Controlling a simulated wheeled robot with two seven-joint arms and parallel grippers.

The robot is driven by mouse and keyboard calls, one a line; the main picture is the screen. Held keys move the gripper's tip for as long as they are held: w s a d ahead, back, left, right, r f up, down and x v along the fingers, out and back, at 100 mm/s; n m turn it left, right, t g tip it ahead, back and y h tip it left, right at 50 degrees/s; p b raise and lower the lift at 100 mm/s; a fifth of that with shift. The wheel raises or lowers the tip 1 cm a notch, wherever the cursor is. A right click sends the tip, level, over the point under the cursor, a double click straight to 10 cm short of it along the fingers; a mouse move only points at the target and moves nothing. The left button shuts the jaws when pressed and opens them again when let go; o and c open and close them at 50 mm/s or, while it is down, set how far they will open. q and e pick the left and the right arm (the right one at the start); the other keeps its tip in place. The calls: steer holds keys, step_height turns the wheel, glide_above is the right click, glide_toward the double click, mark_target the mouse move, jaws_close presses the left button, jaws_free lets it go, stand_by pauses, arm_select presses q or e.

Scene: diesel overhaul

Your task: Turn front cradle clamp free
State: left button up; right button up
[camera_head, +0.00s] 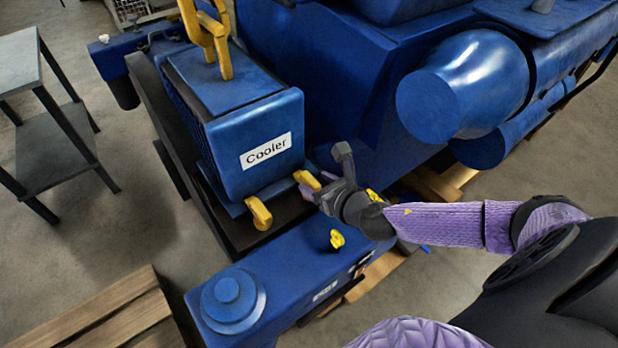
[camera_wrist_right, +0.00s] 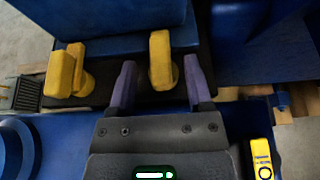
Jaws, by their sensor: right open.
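The blue cooler (camera_head: 240,125), labelled "Cooler", sits in its dark cradle with two yellow clamps at its lower edge. One yellow clamp (camera_head: 259,213) stands free at the left; it also shows in the right wrist view (camera_wrist_right: 60,73). The other yellow clamp (camera_wrist_right: 161,60) stands between the two purple fingers of my right gripper (camera_wrist_right: 160,84). In the head view that clamp (camera_head: 307,180) is partly hidden by my right gripper (camera_head: 309,187). My left gripper is not in view.
A blue beam (camera_head: 285,270) with a yellow knob (camera_head: 337,239) and a round cap (camera_head: 230,297) lies in front of the cooler. A large blue engine body (camera_head: 460,95) stands behind at the right. A grey shelf table (camera_head: 50,150) stands at the left.

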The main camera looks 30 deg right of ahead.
mark_target(307, 183)
steer(key=shift+x, duration=1.5)
steer(key=shift+s, duration=0.1)
jaws_close()
